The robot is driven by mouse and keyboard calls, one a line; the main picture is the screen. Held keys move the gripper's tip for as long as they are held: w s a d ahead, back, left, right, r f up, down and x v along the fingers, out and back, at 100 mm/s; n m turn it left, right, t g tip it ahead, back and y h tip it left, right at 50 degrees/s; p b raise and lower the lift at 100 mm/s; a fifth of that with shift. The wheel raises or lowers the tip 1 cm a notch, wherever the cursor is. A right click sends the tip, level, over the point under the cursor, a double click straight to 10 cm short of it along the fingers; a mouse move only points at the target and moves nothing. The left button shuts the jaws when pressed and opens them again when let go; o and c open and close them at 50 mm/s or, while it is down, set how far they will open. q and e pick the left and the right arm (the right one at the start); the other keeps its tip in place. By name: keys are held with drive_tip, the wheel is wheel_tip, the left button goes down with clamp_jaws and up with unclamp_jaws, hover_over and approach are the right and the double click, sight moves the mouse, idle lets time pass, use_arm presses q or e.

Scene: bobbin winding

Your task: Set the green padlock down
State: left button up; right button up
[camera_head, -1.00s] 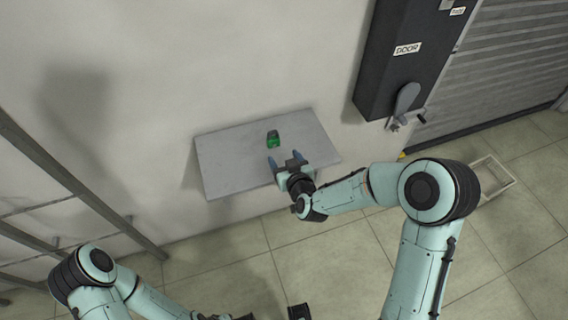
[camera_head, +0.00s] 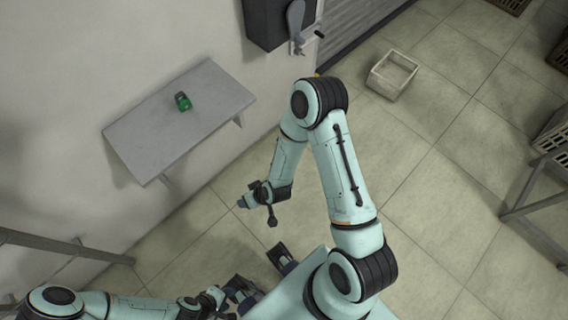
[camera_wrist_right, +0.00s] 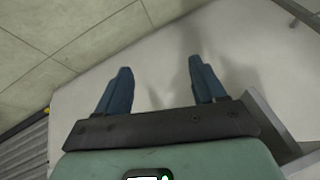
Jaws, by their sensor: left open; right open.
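The green padlock (camera_head: 183,102) rests on the grey wall shelf (camera_head: 150,140) in the head view, near the middle of its back half. Nothing is holding it. My right gripper (camera_head: 244,202) is in front of and below the shelf, clear of the padlock. In the right wrist view my right gripper (camera_wrist_right: 161,68) shows two dark blue fingers spread apart with nothing between them. My left gripper (camera_head: 242,291) is low at the bottom of the head view, far from the shelf, open and holding nothing I can make out. The padlock is not seen in the right wrist view.
A dark wall box with a lever (camera_head: 296,16) is right of the shelf. A pale open crate (camera_head: 391,75) stands on the floor at the upper right. A metal rail (camera_head: 65,247) is at the lower left. Tiled floor around my right arm is largely free.

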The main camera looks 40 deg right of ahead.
drive_tip(key=s+a+f+m+g, duration=0.1)
drive_tip(key=s+f+g, duration=0.2)
drive_tip(key=s, duration=0.6)
drive_tip(key=s+f+m+g+y, duration=0.1)
drive_tip(key=s+f+g, duration=0.2)
drive_tip(key=s, duration=0.7)
drive_tip(key=shift+a+f, duration=0.25)
drive_tip(key=shift+a, duration=0.15)
